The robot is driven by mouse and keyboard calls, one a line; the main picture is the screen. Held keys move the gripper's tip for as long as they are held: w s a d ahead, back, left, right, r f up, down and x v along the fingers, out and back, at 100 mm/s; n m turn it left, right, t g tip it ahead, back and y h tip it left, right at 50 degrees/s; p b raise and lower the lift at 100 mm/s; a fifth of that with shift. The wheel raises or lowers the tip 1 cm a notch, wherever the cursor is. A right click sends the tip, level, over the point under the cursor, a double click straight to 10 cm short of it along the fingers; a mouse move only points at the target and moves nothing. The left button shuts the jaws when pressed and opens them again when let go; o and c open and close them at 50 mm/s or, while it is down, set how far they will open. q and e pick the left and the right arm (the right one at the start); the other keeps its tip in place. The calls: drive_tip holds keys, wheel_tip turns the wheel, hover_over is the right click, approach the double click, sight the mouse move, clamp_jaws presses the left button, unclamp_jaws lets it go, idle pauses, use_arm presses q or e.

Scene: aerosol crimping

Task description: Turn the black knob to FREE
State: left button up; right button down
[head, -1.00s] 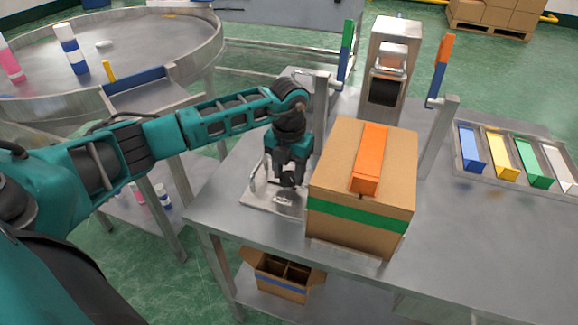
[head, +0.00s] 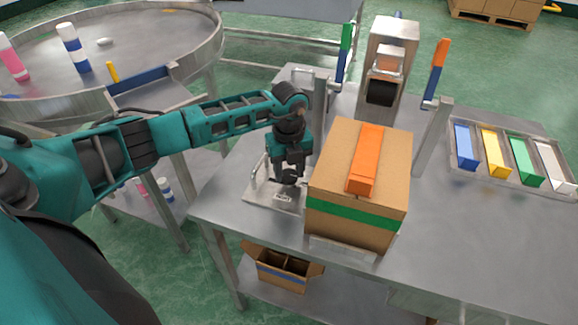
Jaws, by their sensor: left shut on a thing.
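The black knob (head: 290,178) sits on a metal plate (head: 262,196) with a small label at the table's left side, just left of the cardboard box. My left gripper (head: 289,172) points down over the knob and is shut on it. The fingers hide part of the knob, and its pointer direction is too small to tell. The label (head: 283,198) in front of the knob cannot be read. My right gripper is not in view.
A cardboard box (head: 330,185) with green tape and an orange block (head: 366,160) on top stands close right of the gripper. Behind are a metal press (head: 393,50) and posts with coloured levers (head: 435,75). A tray of coloured blocks (head: 463,178) lies at right. A round table (head: 200,62) stands at back left.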

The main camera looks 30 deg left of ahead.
sight(289, 174)
use_arm(q)
drive_tip(key=shift+w, duration=0.1)
idle(0.5)
drive_tip(key=o, duration=1.1)
drive_tip(key=shift+c, duration=0.2)
wheel_tip(289, 174, up, 13)
